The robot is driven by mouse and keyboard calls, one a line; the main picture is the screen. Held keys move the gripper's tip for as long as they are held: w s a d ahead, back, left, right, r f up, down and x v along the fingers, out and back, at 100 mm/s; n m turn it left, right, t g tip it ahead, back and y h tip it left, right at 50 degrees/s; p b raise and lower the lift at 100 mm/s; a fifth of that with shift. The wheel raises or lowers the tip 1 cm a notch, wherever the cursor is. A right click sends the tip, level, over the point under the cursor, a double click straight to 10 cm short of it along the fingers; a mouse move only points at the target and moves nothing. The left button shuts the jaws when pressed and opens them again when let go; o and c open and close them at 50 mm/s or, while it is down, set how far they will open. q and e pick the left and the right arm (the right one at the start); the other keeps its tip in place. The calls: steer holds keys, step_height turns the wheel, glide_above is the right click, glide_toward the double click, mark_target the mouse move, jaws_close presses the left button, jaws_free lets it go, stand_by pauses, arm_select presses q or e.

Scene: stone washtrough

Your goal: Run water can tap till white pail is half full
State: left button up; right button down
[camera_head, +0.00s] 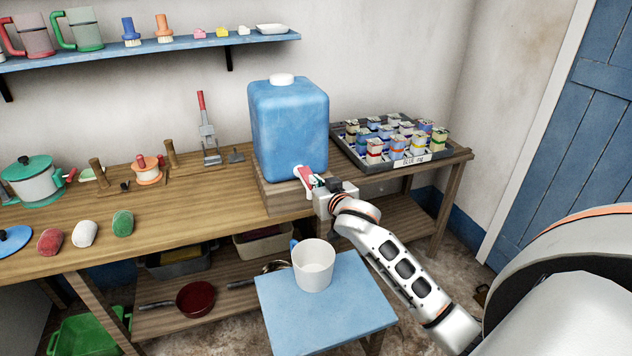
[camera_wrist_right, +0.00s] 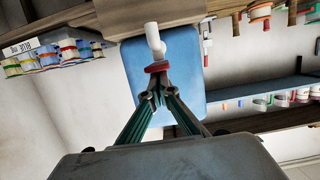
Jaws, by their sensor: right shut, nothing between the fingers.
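The blue water can (camera_head: 290,130) with a white cap stands on a wooden block on the bench. Its white tap with a red lever (camera_head: 306,175) points toward the front; the tap (camera_wrist_right: 155,38) also shows in the wrist view. My right gripper (camera_head: 313,186) is shut and empty, its fingertips right at the red lever (camera_wrist_right: 157,67). I cannot tell whether they touch it. The white pail (camera_head: 314,270) with a blue handle stands upright on a blue-topped stool (camera_head: 345,315), below and in front of the tap. No water stream or water level can be made out. My left gripper is out of view.
A dark tray of small tins (camera_head: 406,163) sits on the bench right of the can. A shelf (camera_head: 170,48) runs above. The stool top around the pail is clear.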

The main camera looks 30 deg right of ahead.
steer(key=t+b, duration=0.1)
steer(key=b, duration=0.1)
steer(key=shift+f+b, duration=0.35)
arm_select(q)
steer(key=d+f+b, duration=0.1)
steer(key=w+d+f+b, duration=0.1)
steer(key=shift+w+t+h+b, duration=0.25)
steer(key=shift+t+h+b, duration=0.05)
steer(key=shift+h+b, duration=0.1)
arm_select(e)
steer(key=shift+s+f+t+h, duration=0.15)
steer(key=shift+f+t+h, duration=0.25)
steer(key=shift+f+t, duration=0.4)
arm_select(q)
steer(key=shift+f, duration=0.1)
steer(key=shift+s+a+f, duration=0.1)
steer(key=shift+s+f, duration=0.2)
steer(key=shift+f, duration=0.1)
